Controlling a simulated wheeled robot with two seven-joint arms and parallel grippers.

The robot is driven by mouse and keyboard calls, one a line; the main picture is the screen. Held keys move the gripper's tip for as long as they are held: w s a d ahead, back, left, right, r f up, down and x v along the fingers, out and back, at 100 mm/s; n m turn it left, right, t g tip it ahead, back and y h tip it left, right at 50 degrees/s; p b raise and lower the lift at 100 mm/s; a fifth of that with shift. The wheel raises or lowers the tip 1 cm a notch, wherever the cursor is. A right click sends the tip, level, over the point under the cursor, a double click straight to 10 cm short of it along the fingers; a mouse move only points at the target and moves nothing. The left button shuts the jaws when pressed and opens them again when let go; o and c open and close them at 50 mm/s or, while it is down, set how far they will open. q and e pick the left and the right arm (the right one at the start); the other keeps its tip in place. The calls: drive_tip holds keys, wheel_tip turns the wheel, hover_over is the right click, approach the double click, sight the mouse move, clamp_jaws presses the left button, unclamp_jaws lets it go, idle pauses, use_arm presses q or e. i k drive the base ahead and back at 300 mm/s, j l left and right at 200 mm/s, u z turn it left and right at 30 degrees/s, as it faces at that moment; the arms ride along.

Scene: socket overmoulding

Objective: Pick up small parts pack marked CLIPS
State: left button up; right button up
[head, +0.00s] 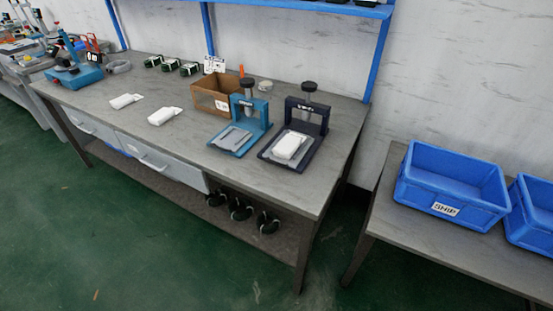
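No pack with a readable CLIPS mark shows in the head view. Two small white packs lie on the grey workbench (190,145): a left pack (126,101) and a right pack (165,116) nearer the front edge. Any print on them is too small to read. An open brown cardboard box (207,100) stands to their right with a small white label that I cannot read; its contents are hidden. Neither my left nor my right gripper is in view.
A blue press (241,127) and a dark press (300,132) holding a white block (289,146) stand right of the box. Several dark green-and-white items (171,65) line the back. A blue bin (452,188) marked SHIP sits on the right table.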

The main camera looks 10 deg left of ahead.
sight(287, 147)
drive_tip(key=i+j+z, duration=0.3)
drive_tip(key=j+z, duration=0.3)
drive_tip(key=j, duration=0.25)
drive_tip(key=i+j+z, duration=0.3)
drive_tip(key=j, duration=0.15)
drive_tip(key=j+z, duration=0.3)
drive_tip(key=j, duration=0.2)
drive_tip(key=k, duration=0.05)
